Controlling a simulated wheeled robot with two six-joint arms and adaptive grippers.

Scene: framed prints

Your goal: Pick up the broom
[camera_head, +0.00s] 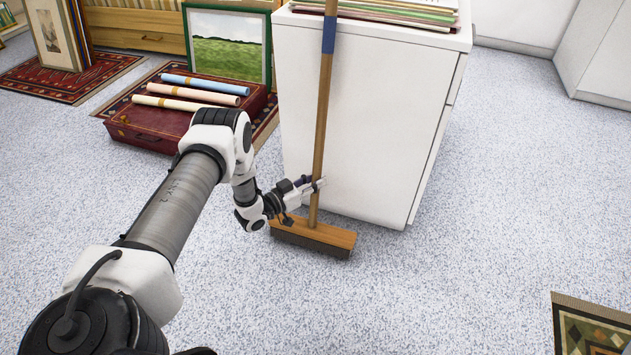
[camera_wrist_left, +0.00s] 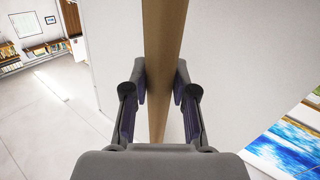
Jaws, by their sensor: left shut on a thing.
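The broom (camera_head: 322,110) stands nearly upright in front of a white cabinet, with a wooden handle, a blue band near the top and a wide wooden head (camera_head: 312,236) low at the floor. My left gripper (camera_head: 316,186) is shut on the handle, a little above the head. In the left wrist view the handle (camera_wrist_left: 162,50) runs between the two fingers of my left gripper (camera_wrist_left: 160,95). Whether the bristles touch the floor is hard to tell. My right gripper is not in view.
The white cabinet (camera_head: 375,120) is right behind the broom, with flat prints (camera_head: 400,12) on top. A red case (camera_head: 150,128) with rolled papers (camera_head: 200,90) and a framed landscape (camera_head: 228,48) are at the left. A patterned rug (camera_head: 592,325) lies at lower right. The speckled floor in front is clear.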

